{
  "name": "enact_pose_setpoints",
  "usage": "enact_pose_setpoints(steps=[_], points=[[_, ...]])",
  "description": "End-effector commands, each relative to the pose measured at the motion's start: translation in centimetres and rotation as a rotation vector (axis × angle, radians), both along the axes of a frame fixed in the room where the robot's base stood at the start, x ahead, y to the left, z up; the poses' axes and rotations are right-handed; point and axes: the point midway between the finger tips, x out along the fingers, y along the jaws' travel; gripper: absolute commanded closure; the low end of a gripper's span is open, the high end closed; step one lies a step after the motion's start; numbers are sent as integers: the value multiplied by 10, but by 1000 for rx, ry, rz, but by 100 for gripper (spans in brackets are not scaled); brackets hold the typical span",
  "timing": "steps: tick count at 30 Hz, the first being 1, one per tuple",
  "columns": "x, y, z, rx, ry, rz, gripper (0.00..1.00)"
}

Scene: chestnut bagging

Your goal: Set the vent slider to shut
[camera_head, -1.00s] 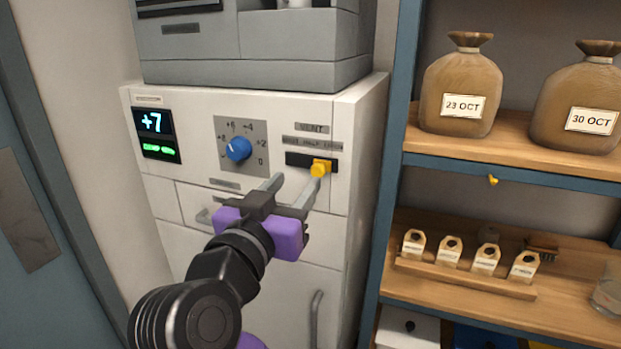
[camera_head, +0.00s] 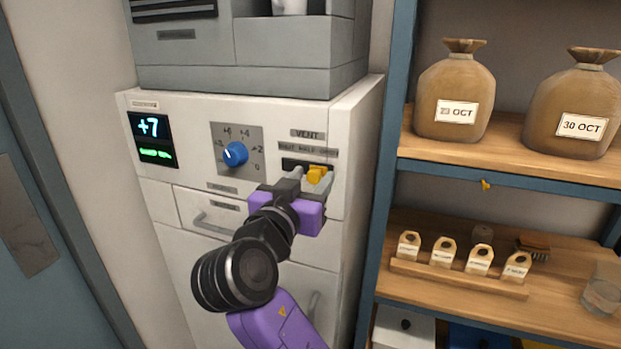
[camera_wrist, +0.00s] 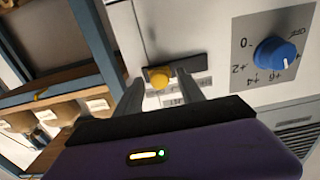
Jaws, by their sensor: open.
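The yellow vent slider knob (camera_head: 316,174) sits at the right end of its dark slot (camera_head: 291,163), under the "OPEN" end of the label strip. The small "VENT" plate (camera_head: 308,134) is above it. My gripper (camera_head: 312,180) is open at the slot, its fingers on either side of the knob. In the wrist view, which is turned over, the knob (camera_wrist: 158,77) shows between the two spread fingertips (camera_wrist: 160,84). One finger is on each side, with gaps visible. The lower part of the knob is partly hidden by my gripper in the head view.
A blue dial (camera_head: 235,153) and a display reading "+7" (camera_head: 150,127) are left of the slider on the white cabinet. A drawer handle (camera_head: 214,224) is below. A shelf unit (camera_head: 395,150) with bags and small packets stands to the right.

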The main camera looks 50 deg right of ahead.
Motion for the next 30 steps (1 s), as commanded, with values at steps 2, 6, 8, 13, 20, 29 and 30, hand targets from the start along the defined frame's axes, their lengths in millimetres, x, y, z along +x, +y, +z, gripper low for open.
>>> enact_pose_setpoints(steps=[2,6,8,13,20,29,30], points=[[0,0,0,0,0,0,56],[0,0,0,0,0,0,84],[0,0,0,0,0,0,95],[0,0,0,0,0,0,100],[0,0,0,0,0,0,100],[0,1,0,-1,0,0,100],[0,1,0,-1,0,0,100]])
